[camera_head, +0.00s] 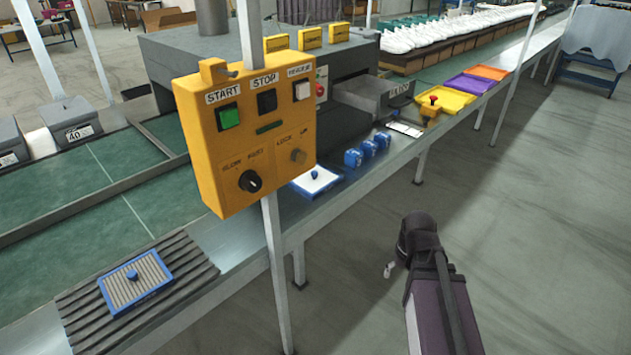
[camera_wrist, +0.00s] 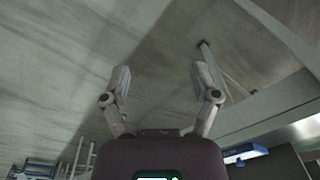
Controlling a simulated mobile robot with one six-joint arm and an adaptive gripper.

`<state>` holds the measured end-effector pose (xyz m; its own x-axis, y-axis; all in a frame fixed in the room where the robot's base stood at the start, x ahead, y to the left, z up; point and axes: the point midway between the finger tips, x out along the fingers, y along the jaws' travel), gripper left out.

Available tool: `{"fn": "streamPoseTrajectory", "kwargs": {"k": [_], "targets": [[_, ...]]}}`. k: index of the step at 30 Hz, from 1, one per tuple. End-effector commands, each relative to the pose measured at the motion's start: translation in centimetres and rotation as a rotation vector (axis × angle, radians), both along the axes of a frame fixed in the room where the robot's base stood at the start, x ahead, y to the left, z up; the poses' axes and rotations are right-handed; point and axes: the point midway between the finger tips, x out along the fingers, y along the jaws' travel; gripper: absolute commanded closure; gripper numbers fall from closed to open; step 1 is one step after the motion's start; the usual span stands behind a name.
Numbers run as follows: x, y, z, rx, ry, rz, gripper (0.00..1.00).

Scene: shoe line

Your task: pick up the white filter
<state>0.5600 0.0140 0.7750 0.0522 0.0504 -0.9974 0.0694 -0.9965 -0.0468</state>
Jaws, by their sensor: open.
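The white filter (camera_head: 322,184) is a flat white panel in a blue frame with a small blue knob on top. It lies on the metal ledge of the line, partly hidden behind the yellow control box. My gripper (camera_wrist: 162,80) is open and empty in the wrist view, its two fingers apart over bare floor. In the head view my arm stands to the right of the ledge, apart from the filter.
A grey filter in a blue frame (camera_head: 122,288) lies on a ribbed mat (camera_head: 190,265) at lower left. The control box (camera_head: 245,145) stands on a post before the ledge. Several blue parts (camera_head: 353,158) and coloured trays (camera_head: 470,84) line the ledge.

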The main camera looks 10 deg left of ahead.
Motion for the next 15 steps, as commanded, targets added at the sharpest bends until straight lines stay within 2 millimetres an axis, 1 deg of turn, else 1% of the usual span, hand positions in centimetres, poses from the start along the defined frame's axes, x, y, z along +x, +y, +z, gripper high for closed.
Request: {"fn": "streamPoseTrajectory", "kwargs": {"k": [1,2,5,6,8,9,11,12,15], "targets": [[1.8,1.1,0.0,0.025,-0.030,0.040,0.22],[2.7,1.6,0.1,0.044,-0.052,0.065,0.22],[6.7,4.1,0.4,0.114,-0.152,0.165,0.22],[8.6,5.3,0.7,0.147,-0.200,0.209,0.22],[11.5,7.2,1.3,0.194,-0.284,0.277,0.22],[13.5,8.5,1.8,0.223,-0.346,0.319,0.22],[16.5,10.5,2.6,0.264,-0.440,0.382,0.22],[18.5,11.8,3.3,0.288,-0.505,0.418,0.22],[22.8,14.7,5.0,0.329,-0.661,0.488,0.22]]}}
